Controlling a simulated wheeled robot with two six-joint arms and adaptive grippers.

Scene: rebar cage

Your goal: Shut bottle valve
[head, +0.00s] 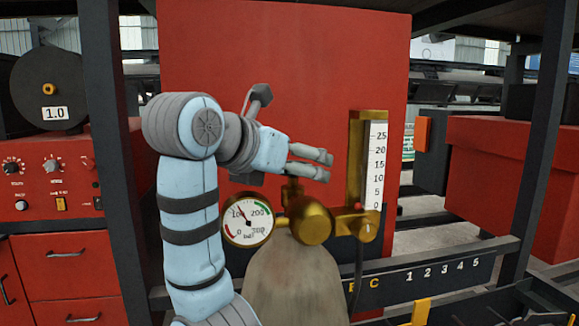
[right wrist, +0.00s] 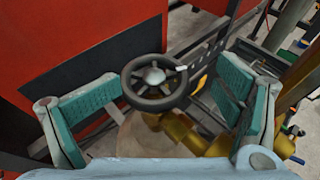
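The gas bottle (head: 297,285) stands upright at the bottom middle of the head view. Brass valve fittings (head: 310,222) sit on its top. My left gripper is not in view.
A round pressure gauge (head: 248,219) is left of the fittings. A brass flowmeter (head: 375,165) with a 0 to 25 scale stands on the right. A large red panel (head: 290,70) is behind. Dark uprights (head: 105,120) frame the area.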

